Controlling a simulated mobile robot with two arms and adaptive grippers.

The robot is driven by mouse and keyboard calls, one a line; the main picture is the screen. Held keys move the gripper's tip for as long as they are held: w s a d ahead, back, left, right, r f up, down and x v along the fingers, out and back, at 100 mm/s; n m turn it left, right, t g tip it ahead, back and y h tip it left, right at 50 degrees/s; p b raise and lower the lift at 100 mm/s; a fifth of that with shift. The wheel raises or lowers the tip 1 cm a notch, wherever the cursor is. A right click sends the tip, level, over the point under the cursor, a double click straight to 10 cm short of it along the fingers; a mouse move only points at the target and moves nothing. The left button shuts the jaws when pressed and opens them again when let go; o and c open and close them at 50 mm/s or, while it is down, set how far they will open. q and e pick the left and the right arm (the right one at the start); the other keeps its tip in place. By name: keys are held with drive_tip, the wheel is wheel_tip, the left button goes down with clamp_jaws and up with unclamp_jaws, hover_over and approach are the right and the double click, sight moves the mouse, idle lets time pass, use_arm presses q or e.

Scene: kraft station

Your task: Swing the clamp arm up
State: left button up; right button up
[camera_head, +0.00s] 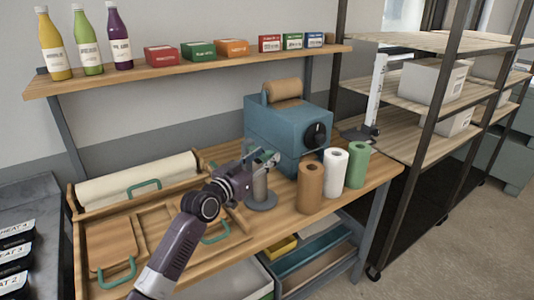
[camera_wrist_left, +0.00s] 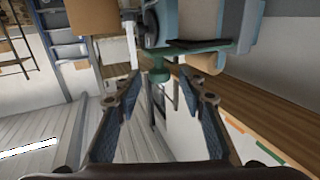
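A blue machine (camera_head: 290,122) with a black knob (camera_head: 316,135) stands on the wooden bench. In the left wrist view, a green bar with a round end (camera_wrist_left: 158,75) juts out beside the blue body (camera_wrist_left: 232,22); it looks like the clamp arm, but I cannot be sure. My left gripper (camera_head: 264,158) is at the machine's front left, above a grey round-based stand (camera_head: 261,201). In the left wrist view the gripper (camera_wrist_left: 163,75) has its fingers apart, with the green end at or just beyond the gap. Contact cannot be told. My right gripper is not in view.
Brown (camera_head: 310,188), white (camera_head: 335,171) and green (camera_head: 357,165) rolls stand close in front of the machine. A wooden tray (camera_head: 110,222) with green handles fills the bench's left side. A shelf (camera_head: 180,69) with bottles and boxes runs above.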

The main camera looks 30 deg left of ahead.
use_arm(q)
drive_tip(key=shift+w, duration=0.7)
clamp_jaws()
